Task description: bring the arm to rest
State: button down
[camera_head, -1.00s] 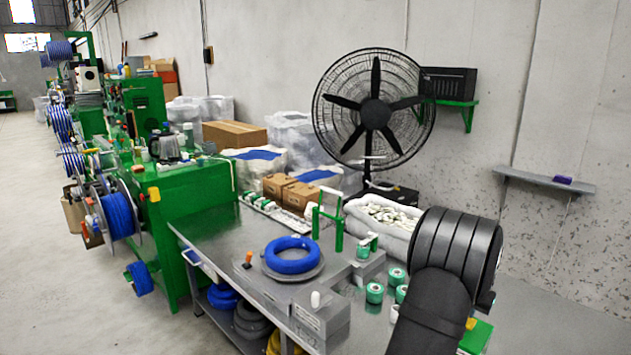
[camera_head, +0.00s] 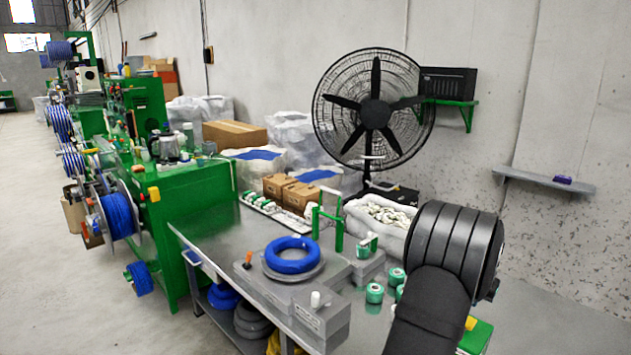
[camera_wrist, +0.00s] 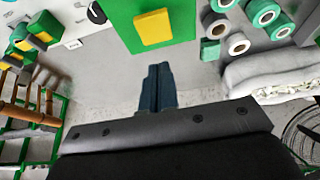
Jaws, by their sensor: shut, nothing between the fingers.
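My gripper (camera_wrist: 158,84) shows in the wrist view with its two dark fingers together and nothing between them. It is above the grey table top, apart from the things around it. In the head view my dark arm stands at the lower right, and the gripper itself cannot be made out there. The blue cable coil (camera_head: 291,254) lies on a round grey plate on the table, to the left of my arm.
Green tape rolls (camera_head: 375,293) stand on the table close to my arm; they also show in the wrist view (camera_wrist: 262,14). A green block with a yellow top (camera_wrist: 154,30) is just beyond the fingers. A white sack (camera_head: 385,220) and a large fan (camera_head: 375,113) stand behind.

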jog(key=shift+f, duration=2.45)
jog(key=c, duration=1.3)
grip_release()
jog(key=o, duration=0.4)
jog(key=shift+s+a+r, duration=0.1)
jog(key=o, duration=0.9)
jog(key=s+a+r, duration=0.1)
jog(key=s+a, duration=0.1)
jog(key=s+a+r, duration=0.1)
jog(key=s+a, duration=0.1)
jog(key=shift+a+r, duration=0.1)
jog(key=shift+r, duration=0.25)
jog(key=s+a+r, duration=0.1)
jog(key=s+a, duration=0.4)
jog(key=x, duration=0.9)
jog(key=shift+w+d, duration=0.2)
jog(key=shift+d, duration=0.1)
jog(key=v, duration=1)
